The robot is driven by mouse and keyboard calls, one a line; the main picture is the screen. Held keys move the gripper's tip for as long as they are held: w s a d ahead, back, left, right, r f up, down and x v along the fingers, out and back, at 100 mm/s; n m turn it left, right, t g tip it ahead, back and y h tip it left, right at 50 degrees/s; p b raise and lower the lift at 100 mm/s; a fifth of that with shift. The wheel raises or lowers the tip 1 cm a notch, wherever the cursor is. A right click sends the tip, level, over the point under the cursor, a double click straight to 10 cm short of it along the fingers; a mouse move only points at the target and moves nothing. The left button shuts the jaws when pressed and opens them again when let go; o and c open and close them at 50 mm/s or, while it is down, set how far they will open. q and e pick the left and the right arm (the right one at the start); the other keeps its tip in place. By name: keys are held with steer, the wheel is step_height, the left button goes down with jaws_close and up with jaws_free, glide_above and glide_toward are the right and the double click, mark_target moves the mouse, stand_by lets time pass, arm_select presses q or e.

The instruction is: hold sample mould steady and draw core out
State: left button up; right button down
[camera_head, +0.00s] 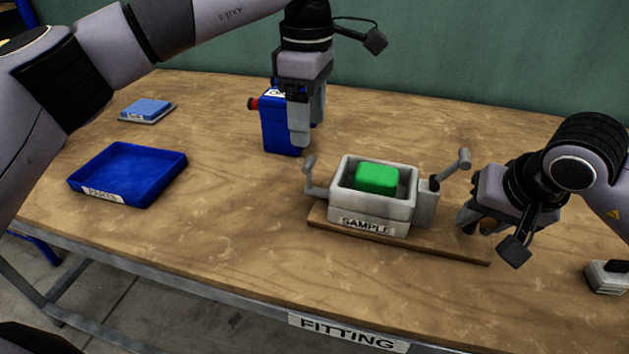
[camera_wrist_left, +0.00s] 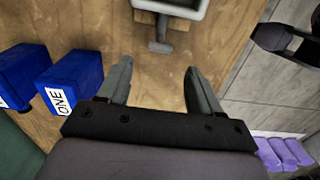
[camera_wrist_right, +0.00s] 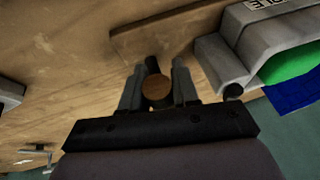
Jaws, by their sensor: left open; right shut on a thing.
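The sample mould (camera_head: 375,214) is a pale grey open box labelled SAMPLE on a wooden board, with a green block (camera_head: 377,179) inside. A lever handle stands at each end. Its rim shows in the left wrist view (camera_wrist_left: 172,9), and its side in the right wrist view (camera_wrist_right: 222,62). My left gripper (camera_head: 303,140) is open and empty, left of and behind the mould. My right gripper (camera_head: 478,228) is right of the mould, shut on a dark cylinder with a brown round end (camera_wrist_right: 157,88), likely the core. The cylinder appears apart from the mould.
A blue box with a red knob (camera_head: 277,122) stands beside my left gripper. An empty blue tray (camera_head: 113,187) and a small blue block on a plate (camera_head: 148,110) lie at left. A small grey-black object (camera_head: 605,277) sits at the right edge. The table front is clear.

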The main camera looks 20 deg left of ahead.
mark_target(309, 161)
arm_select(q)
step_height(309, 161, down, 10)
steer(key=shift+f, duration=0.15)
stand_by(0.4)
steer(key=c, duration=1.2)
